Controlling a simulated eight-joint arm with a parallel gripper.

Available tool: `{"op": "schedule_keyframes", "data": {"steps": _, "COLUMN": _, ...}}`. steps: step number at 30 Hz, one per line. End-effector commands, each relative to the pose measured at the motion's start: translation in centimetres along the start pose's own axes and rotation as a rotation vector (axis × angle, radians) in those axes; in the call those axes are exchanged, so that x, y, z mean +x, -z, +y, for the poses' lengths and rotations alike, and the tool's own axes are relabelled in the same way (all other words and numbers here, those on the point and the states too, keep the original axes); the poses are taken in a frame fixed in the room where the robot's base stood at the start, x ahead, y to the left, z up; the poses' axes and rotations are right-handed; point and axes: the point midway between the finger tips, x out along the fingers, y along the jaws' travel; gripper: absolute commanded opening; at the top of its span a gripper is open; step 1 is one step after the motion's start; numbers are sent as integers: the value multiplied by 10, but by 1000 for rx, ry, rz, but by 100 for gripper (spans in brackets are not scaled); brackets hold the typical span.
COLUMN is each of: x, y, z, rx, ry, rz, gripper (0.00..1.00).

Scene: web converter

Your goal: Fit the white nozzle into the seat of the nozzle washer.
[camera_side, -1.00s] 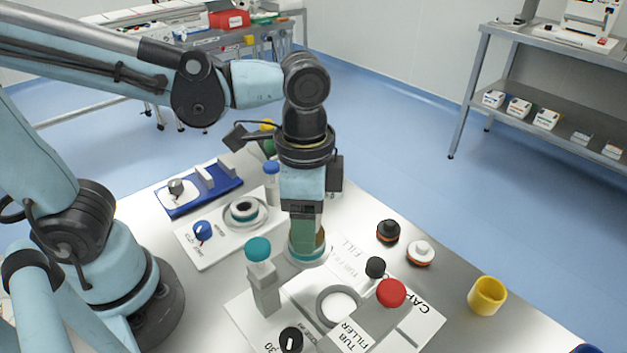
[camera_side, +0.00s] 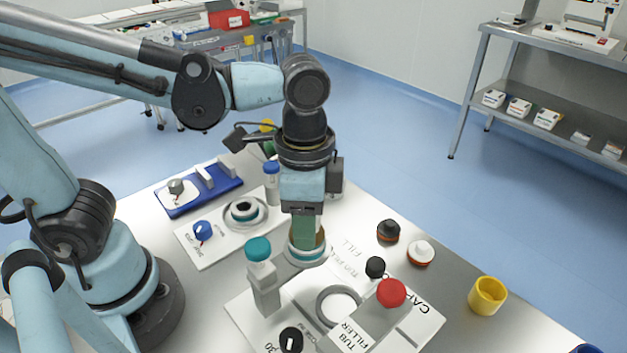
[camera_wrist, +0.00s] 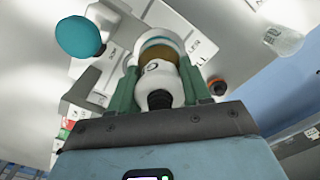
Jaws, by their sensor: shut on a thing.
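My gripper (camera_side: 306,245) points down, shut on a white rounded piece with a black stub, which I take to be the white nozzle (camera_wrist: 160,76). An amber-brown band shows below its white body. The piece is at a white-and-teal ring beside the teal-knobbed grey post (camera_side: 264,290); I cannot tell whether it is in the ring or just above it. A white panel with a blue knob, apparently the nozzle washer (camera_side: 207,252), lies left of my gripper. Its round seat (camera_side: 245,210), with a white-and-teal rim, looks empty.
The tub filler (camera_side: 372,328) with a red knob stands in front. A black-topped piece (camera_side: 388,231) and a white-topped piece (camera_side: 421,253), both with orange rims, stand to the right. A yellow cup (camera_side: 487,295) is farther right. A blue tray (camera_side: 215,195) lies behind the panel.

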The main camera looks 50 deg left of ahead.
Motion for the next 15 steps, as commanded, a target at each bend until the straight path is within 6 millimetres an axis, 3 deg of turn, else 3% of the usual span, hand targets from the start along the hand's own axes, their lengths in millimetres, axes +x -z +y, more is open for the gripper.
{"op": "schedule_keyframes", "data": {"steps": 15, "x": -23, "y": 0, "z": 0, "rx": 0, "ry": 0, "rz": 0, "gripper": 2}}
